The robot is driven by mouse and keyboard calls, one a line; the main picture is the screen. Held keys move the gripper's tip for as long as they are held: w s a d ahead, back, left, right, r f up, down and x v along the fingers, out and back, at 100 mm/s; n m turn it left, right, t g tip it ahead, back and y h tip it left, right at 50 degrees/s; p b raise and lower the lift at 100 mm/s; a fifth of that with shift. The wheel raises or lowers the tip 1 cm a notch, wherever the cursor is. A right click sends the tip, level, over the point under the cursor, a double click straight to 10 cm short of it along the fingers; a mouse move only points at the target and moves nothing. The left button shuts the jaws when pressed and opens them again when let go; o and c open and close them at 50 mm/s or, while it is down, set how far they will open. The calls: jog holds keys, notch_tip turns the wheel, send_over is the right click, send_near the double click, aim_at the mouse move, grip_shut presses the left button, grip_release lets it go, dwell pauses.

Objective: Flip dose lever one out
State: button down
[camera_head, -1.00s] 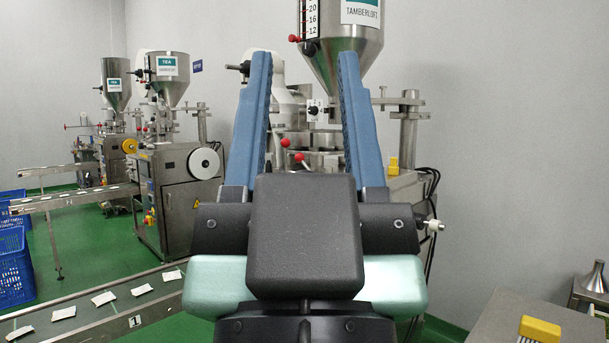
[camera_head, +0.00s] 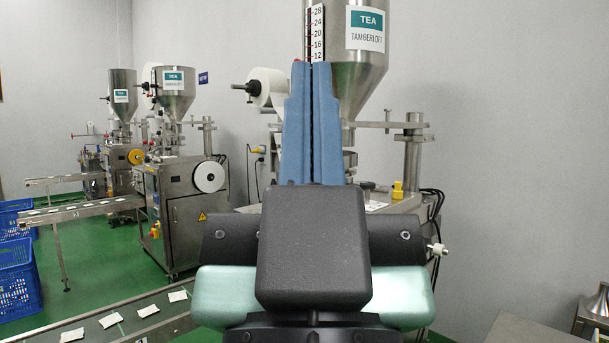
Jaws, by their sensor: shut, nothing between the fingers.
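My gripper (camera_head: 314,66) is shut, its two blue fingers side by side and pointing up and away. It stands in front of the nearest tea packing machine (camera_head: 412,160), over the lower left of its steel hopper (camera_head: 362,75). The other red knobs of this machine are not in view.
A white film roll (camera_head: 266,87) sticks out left of the fingers. A yellow knob (camera_head: 397,190) is on the machine's right. A conveyor (camera_head: 100,320) with white sachets runs at lower left. Two more packing machines (camera_head: 185,215) and blue crates (camera_head: 15,275) stand farther left.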

notch_tip(320, 180, up, 16)
jog(key=p, duration=1.3)
jog(key=shift+p, duration=0.4)
jog(key=shift+r, duration=0.1)
jog(key=shift+w, duration=0.1)
